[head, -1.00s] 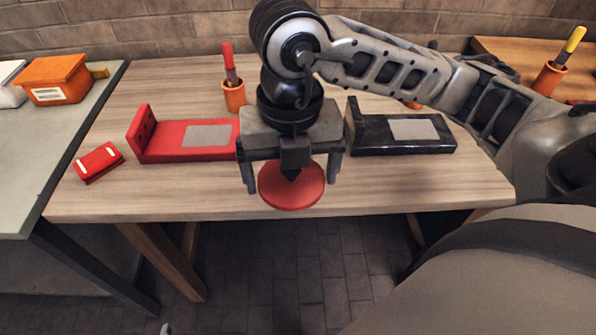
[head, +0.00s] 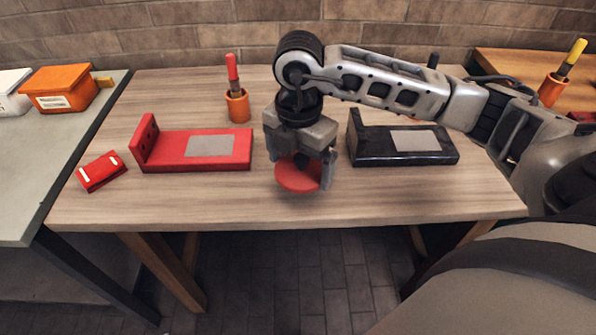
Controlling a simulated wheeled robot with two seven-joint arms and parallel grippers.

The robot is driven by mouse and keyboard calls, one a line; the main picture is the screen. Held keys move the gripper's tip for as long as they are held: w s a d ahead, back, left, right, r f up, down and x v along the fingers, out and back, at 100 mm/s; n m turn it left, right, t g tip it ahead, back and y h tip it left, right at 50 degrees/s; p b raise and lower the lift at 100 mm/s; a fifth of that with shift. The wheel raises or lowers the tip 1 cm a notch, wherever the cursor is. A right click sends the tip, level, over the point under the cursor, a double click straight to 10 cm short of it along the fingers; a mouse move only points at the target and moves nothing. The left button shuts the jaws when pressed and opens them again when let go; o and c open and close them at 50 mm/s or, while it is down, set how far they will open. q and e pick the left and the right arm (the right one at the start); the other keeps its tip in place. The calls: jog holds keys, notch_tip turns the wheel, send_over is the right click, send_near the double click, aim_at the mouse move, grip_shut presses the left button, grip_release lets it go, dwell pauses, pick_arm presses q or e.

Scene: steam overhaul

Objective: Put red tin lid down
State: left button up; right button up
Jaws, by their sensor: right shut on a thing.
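The red tin lid (head: 296,178) is a round red disc with a dark knob, near the front middle of the wooden table. My right gripper (head: 301,166) is shut on it from above, between its fingers. The lid lies roughly flat, low over or on the table top; I cannot tell whether it touches. The gripper hides part of the lid's knob and far edge. My left gripper is not in view.
A red bracket-shaped stand (head: 195,150) is left of the lid, and a black one (head: 403,142) is right. A small red box (head: 102,172) lies far left on the table (head: 400,205). An orange cup (head: 237,106) with a red-handled tool stands behind. The table front is clear.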

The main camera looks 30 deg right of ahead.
aim_at(297, 171)
jog(key=w+f, duration=0.1)
jog(key=d+f, duration=0.1)
jog(key=w+f, duration=0.1)
jog(key=f, duration=0.1)
jog(key=shift+w+d, duration=0.3)
jog(key=shift+f, duration=1.3)
jog(key=shift+f, duration=0.1)
jog(key=o, duration=0.5)
jog(key=shift+f, duration=0.1)
jog(key=shift+o, duration=0.8)
jog(key=shift+r, duration=0.65)
notch_tip(297, 171, up, 11)
jog(key=shift+r, duration=0.1)
